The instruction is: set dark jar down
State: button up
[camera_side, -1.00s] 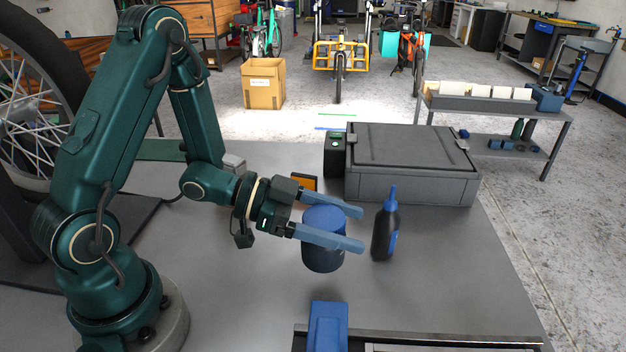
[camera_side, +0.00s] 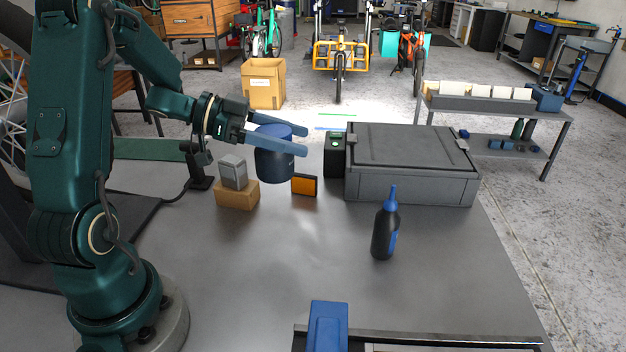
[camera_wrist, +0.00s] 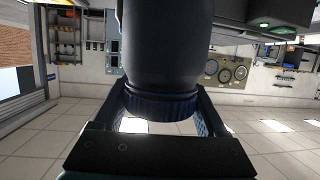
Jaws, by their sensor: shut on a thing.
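The dark jar (camera_side: 274,165) has a blue lid and a dark navy body. It is upright between the fingers of my gripper (camera_side: 281,140) in the side view. The fingers are shut on it near the lid. The jar appears to be held above the table (camera_side: 300,270), with its base overlapping the area behind an orange block. In the wrist view the jar (camera_wrist: 165,50) fills the upper middle, with its ridged lid between the two fingers.
A small grey box (camera_side: 233,172) sits on a brown block (camera_side: 237,195), left of an orange block (camera_side: 304,185). A black box (camera_side: 335,155) and large grey case (camera_side: 415,180) stand to the right. A dark bottle (camera_side: 385,228) stands in front of the case. The table's front middle is clear.

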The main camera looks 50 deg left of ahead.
jog(key=w+a, duration=0.3)
jog(key=w, duration=0.1)
jog(key=shift+t, duration=0.3)
jog(key=shift+w+d+f, duration=0.95)
jog(key=shift+d+f, duration=0.7)
jog(key=shift+f, duration=0.25)
jog(key=shift+w+d+f, duration=0.95)
jog(key=shift+d+f, duration=0.65)
jog(key=shift+f, duration=0.25)
jog(key=shift+w+d+f, duration=0.95)
jog(key=shift+d+f, duration=0.7)
jog(key=shift+f, duration=0.25)
jog(key=shift+f, duration=0.1)
jog(key=o, duration=1.4)
jog(key=shift+o, duration=0.2)
